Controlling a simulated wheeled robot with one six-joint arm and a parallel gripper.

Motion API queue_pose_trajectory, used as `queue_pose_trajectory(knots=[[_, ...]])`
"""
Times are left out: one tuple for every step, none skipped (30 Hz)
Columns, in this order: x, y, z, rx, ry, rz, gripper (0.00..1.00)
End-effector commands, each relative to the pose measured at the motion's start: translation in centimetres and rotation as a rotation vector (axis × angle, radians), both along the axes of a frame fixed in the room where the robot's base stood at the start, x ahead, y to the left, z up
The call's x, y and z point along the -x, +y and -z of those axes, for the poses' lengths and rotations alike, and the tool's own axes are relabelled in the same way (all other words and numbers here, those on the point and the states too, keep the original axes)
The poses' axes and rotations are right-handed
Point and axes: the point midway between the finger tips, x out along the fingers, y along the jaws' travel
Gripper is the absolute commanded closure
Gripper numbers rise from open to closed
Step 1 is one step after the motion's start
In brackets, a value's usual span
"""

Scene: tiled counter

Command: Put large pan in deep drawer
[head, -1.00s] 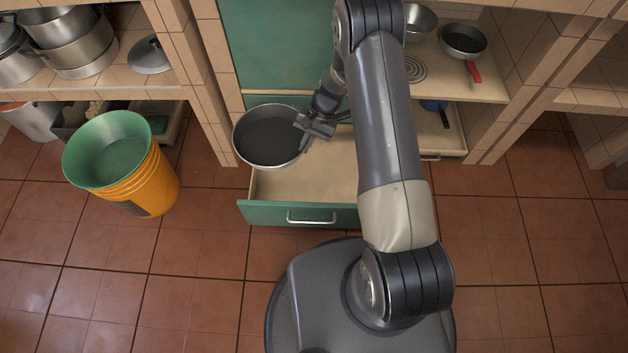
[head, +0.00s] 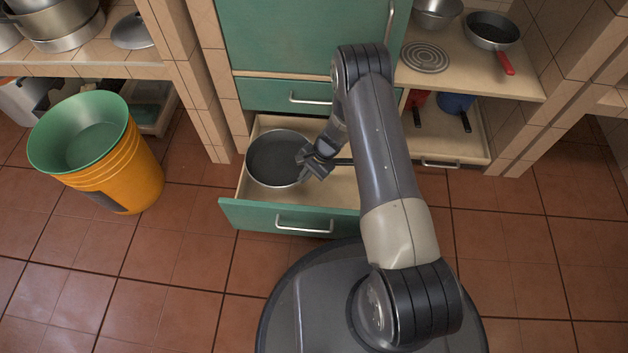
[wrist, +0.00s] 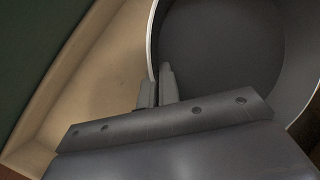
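The large pan (head: 270,158), dark inside with a light metal rim, is within the left part of the open deep drawer (head: 240,216). The pan looks level; I cannot tell whether its base touches the drawer floor. My gripper (head: 303,160) is at the pan's right rim. In the wrist view my gripper (wrist: 157,90) has one finger on each side of the wall of the pan (wrist: 225,50), closed on it. A dark bar, perhaps the pan's handle, shows right of my gripper, partly behind my arm. The wrist view also shows the drawer (wrist: 88,75).
A shut green drawer (head: 262,96) is above the open one. Orange buckets with a green one (head: 95,150) stand on the floor at left. A small red-handled pan (head: 492,30) and a trivet (head: 425,57) sit on the right shelf. The floor at right is clear.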

Motion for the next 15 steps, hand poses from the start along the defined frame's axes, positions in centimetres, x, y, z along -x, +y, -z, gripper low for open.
queue_pose_trajectory(knots=[[0.0,0.0,1.0,0.0,0.0,0.0,1.0],[0.0,0.0,1.6,0.0,0.0,0.0,1.0],[0.0,0.0,2.4,0.0,0.0,0.001,1.0],[0.0,0.0,3.0,0.0,0.0,0.001,1.0],[0.0,0.0,3.6,0.0,0.0,0.001,1.0],[0.0,0.0,4.3,0.0,0.0,0.0,1.0],[0.0,0.0,4.7,-0.001,-0.001,0.0,1.0],[-0.1,0.0,5.0,0.0,-0.002,0.0,1.0],[-0.1,0.0,5.3,0.0,-0.002,0.0,1.0],[0.0,0.0,5.5,0.0,-0.002,0.0,1.0],[0.0,0.0,5.7,0.0,-0.002,0.0,1.0],[0.0,0.0,6.1,-0.001,-0.001,-0.001,1.0],[0.0,0.0,6.4,-0.001,-0.001,-0.001,1.0],[0.0,0.0,6.8,0.0,-0.002,0.0,1.0],[0.0,0.0,7.4,0.0,-0.002,0.0,1.0]])
